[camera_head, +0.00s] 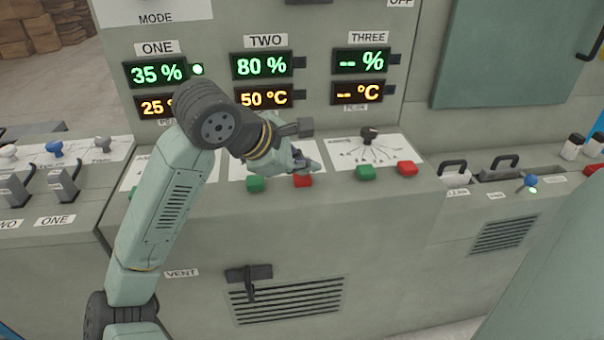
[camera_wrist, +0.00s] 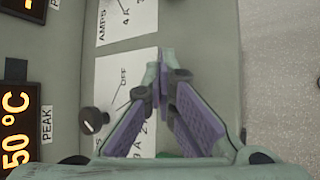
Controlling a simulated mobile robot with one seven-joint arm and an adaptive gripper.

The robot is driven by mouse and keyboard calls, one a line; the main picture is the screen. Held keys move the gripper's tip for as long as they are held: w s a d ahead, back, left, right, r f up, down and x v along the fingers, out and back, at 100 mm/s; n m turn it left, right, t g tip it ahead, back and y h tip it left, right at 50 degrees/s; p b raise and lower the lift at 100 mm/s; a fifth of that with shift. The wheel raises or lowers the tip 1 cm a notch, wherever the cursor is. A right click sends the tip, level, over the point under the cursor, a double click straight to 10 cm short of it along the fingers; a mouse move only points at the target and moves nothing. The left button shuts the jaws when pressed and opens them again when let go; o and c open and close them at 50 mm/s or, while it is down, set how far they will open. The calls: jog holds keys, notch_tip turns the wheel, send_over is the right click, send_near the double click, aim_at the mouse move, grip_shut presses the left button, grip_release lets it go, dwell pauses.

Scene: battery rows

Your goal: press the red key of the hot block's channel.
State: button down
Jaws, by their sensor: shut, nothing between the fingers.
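The display of channel TWO (camera_head: 263,97) reads 80 % and 50 °C; channel ONE (camera_head: 157,76) reads 35 %, with its temperature partly covered, showing 25. Channel THREE (camera_head: 360,92) shows dashes. The red key of channel TWO (camera_head: 303,181) sits on the sloped desk below its display, with a green key (camera_head: 255,184) to its left. My gripper (camera_head: 314,168) is shut and empty, right over that red key; I cannot tell whether it touches. In the wrist view my closed fingers (camera_wrist: 164,62) hide the red key; the 50 °C display (camera_wrist: 17,125) shows at the left.
Channel THREE's green key (camera_head: 366,173), red key (camera_head: 407,168) and dial (camera_head: 369,134) lie to the right. Channel TWO's dial (camera_wrist: 93,120) stands beside my fingers. A vent with a handle (camera_head: 250,280) is below the desk. Levers (camera_head: 66,180) stand at the left.

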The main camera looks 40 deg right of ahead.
aim_at(304, 178)
jog(key=shift+r, duration=0.75)
jog(key=shift+r+p, duration=0.15)
jog(key=shift+p, duration=0.15)
jog(key=shift+r+p, duration=1.25)
jog(key=shift+r, duration=1.15)
